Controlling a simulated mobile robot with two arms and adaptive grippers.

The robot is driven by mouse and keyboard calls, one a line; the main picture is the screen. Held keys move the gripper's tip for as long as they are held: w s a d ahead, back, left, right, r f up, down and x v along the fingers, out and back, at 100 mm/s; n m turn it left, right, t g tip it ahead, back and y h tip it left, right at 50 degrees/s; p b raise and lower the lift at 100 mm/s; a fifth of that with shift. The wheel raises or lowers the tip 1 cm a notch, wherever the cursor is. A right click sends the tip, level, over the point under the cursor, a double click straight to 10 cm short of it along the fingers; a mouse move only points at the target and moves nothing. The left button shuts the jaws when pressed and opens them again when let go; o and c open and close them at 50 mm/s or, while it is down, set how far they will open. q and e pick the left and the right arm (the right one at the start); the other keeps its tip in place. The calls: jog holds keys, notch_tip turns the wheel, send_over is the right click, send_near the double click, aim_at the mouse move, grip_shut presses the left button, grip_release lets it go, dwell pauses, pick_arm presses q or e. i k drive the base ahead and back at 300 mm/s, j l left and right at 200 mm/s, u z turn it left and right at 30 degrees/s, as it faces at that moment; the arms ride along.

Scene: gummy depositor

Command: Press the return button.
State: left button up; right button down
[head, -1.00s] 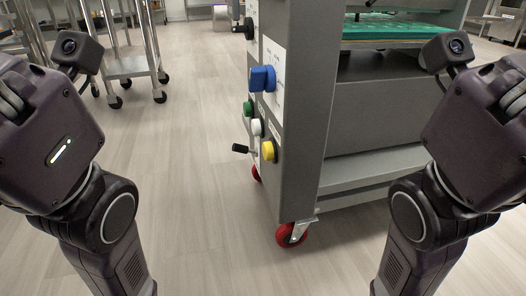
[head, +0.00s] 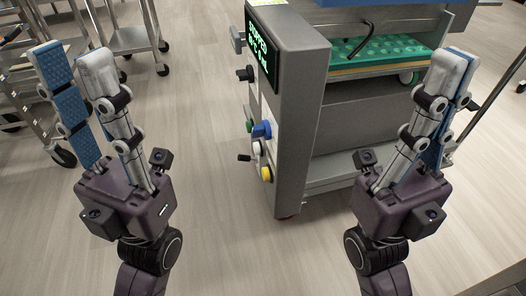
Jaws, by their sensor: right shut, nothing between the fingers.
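The control panel is on the narrow front face of the grey machine (head: 300,110), in the middle of the head view. It carries a green button (head: 249,126), a blue knob (head: 262,130), a white button (head: 257,148) and a yellow button (head: 266,173). The labels are too small to read, so I cannot tell which one is the return button. My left gripper (head: 70,58) is raised left of the panel, its fingers apart and empty. My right gripper (head: 457,66) is raised right of the panel, shut and empty. Neither touches the machine.
A display (head: 262,45) atop the panel reads "STOPPED" with a second line. A black knob (head: 245,74) and a small black lever (head: 244,158) stick out leftward. A green mold tray (head: 385,54) sits inside the machine. Metal carts stand left; the floor (head: 215,230) before the panel is clear.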

aim_at(265, 174)
jog(key=j+z, duration=0.1)
jog(key=z, duration=0.4)
jog(key=j+z, duration=0.15)
jog(key=z, duration=0.35)
jog(key=j+z, duration=0.15)
jog(key=z, duration=0.35)
jog(key=k+j+z, duration=0.2)
jog(key=j, duration=0.25)
jog(key=j+z, duration=0.2)
jog(key=j, duration=0.3)
jog(key=k+j+z, duration=0.15)
jog(key=j, duration=0.25)
jog(key=k+j+z, duration=0.2)
jog(key=j, duration=0.25)
jog(key=k+j+z, duration=0.2)
jog(key=j, duration=0.2)
jog(key=k+j+z, duration=0.2)
jog(key=j, duration=0.15)
jog(key=z, duration=0.4)
